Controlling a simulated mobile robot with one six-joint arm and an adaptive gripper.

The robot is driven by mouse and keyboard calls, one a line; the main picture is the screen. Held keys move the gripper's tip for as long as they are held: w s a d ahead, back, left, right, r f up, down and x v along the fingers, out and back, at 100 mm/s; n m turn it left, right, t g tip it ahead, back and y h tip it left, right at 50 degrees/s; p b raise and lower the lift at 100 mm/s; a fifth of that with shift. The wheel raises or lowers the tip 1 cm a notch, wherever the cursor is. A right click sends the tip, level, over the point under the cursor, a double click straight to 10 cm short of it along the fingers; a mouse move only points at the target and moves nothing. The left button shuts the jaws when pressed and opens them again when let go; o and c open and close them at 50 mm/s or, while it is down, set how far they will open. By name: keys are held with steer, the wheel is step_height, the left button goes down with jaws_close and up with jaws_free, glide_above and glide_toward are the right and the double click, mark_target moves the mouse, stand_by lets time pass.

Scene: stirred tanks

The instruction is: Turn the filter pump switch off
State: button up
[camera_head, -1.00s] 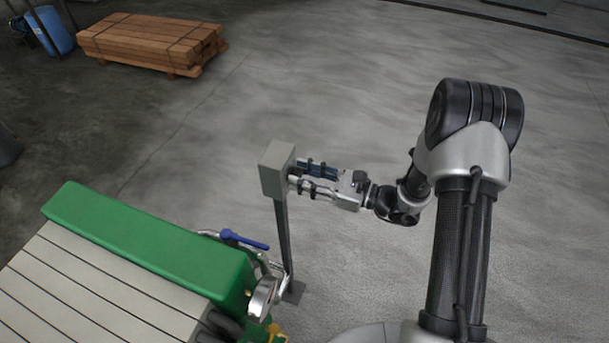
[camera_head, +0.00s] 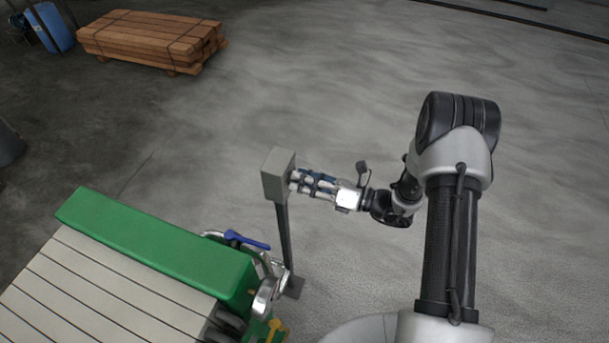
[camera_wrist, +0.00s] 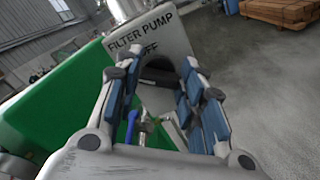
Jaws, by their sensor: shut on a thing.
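The filter pump switch box (camera_head: 277,172) is a grey box on a dark post beside the green machine in the head view. In the wrist view the box (camera_wrist: 172,42) shows the words "FILTER PUMP" and part of a lower label, "FF", with its start hidden. A dark rounded knob (camera_wrist: 158,70) sits below the label. My gripper (camera_head: 296,183) is at the box's right-hand face. In the wrist view my gripper (camera_wrist: 160,80) has its two blue-padded fingers on either side of the knob, shut on it. The knob's exact pointing direction is hard to tell.
A green machine (camera_head: 160,240) with pale slats stands at the lower left. A blue-handled valve (camera_head: 245,240) and metal pipes are close to the post's foot. A stack of timber (camera_head: 150,40) lies at the back left. The floor behind and right is clear.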

steer(key=shift+f+m+p, duration=0.2)
steer(key=shift+m+p, duration=1.45)
steer(key=shift+m, duration=3.35)
steer(key=o, duration=1.1)
steer(key=v, duration=1.2)
steer(key=shift+r, duration=0.1)
